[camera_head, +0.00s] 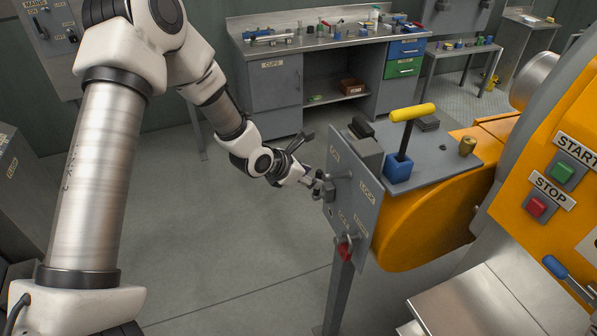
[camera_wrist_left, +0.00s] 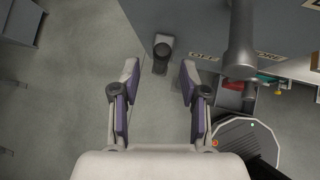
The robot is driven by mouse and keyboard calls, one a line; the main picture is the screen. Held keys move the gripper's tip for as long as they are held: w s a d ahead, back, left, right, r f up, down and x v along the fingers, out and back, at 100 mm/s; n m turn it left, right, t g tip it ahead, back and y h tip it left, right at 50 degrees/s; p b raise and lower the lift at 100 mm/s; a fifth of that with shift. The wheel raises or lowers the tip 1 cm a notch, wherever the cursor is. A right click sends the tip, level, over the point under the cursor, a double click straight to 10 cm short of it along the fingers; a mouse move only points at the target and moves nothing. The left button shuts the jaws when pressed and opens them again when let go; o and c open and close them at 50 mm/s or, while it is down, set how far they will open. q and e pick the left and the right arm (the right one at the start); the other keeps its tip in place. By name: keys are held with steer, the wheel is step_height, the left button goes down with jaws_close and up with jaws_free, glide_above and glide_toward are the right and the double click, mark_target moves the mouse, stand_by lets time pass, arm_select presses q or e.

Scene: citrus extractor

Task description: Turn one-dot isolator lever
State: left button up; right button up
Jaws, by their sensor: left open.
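A grey upright panel (camera_head: 352,190) stands on a post, with small labels on its face. A short dark lever (camera_head: 326,189) sticks out from the panel's left side. I cannot make out any dots on it. My left gripper (camera_head: 309,183) is close beside this lever at the panel. In the left wrist view, my left gripper (camera_wrist_left: 160,78) is open and empty, its two fingers spread apart. A dark-ended grey lever (camera_wrist_left: 162,52) lies ahead of the fingertips, between their lines. My right gripper is not in view.
A thick grey handle (camera_wrist_left: 240,50) sticks out right of the fingers in the wrist view. A red knob (camera_head: 345,250) sits low on the panel. A yellow-handled tool (camera_head: 411,112) stands in a blue block behind it.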

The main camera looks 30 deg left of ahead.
arm_select(q)
steer(key=v, duration=0.7)
steer(key=shift+s, duration=0.15)
